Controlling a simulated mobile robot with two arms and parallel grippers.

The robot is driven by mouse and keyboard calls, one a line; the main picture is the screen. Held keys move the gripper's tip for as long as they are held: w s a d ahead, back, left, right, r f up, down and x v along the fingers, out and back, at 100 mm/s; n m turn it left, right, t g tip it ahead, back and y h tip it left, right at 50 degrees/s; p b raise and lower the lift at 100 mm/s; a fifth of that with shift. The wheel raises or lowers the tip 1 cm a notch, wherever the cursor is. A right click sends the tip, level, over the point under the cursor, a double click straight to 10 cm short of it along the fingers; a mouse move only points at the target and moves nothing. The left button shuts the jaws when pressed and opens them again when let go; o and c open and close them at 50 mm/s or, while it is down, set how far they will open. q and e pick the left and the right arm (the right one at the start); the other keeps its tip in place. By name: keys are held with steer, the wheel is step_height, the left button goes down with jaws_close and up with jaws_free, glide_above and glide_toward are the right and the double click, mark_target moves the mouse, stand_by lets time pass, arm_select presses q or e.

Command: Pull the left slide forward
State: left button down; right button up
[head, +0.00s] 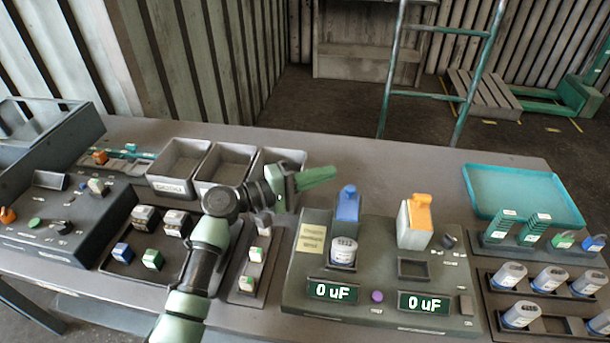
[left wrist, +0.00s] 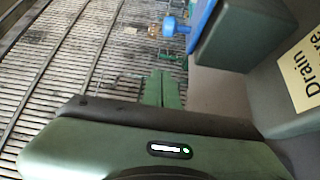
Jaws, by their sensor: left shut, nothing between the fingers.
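The tester box (head: 385,262) stands on the table with two slides. The left slide is blue (head: 347,206), standing upright behind a white and grey cylindrical capacitor (head: 343,251). The right slide is orange (head: 421,208) on a white block. My left gripper (head: 334,173) is shut and empty, its fingers pointing right, a little left of and beyond the top of the blue slide, apart from it in the picture. In the left wrist view the shut fingers (left wrist: 165,88) show below a blue part (left wrist: 203,20) of the slide. My right gripper is not in view.
A yellow label (head: 311,238) and two displays reading 0 uF are on the tester. Grey bins (head: 180,168) stand at the back left, a teal tray (head: 525,197) at the back right. Racks of capacitors (head: 548,280) are at the right. Table behind the tester is clear.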

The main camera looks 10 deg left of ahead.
mark_target(349, 201)
arm_select(q)
steer(key=s+d+p, duration=0.2)
steer(key=d, duration=0.1)
steer(key=shift+s+d+p, duration=0.15)
steer(key=shift+d+p, duration=0.05)
steer(key=shift+p, duration=0.2)
steer(key=s, duration=0.6)
steer(key=shift+s, duration=0.15)
steer(key=shift+f, duration=0.1)
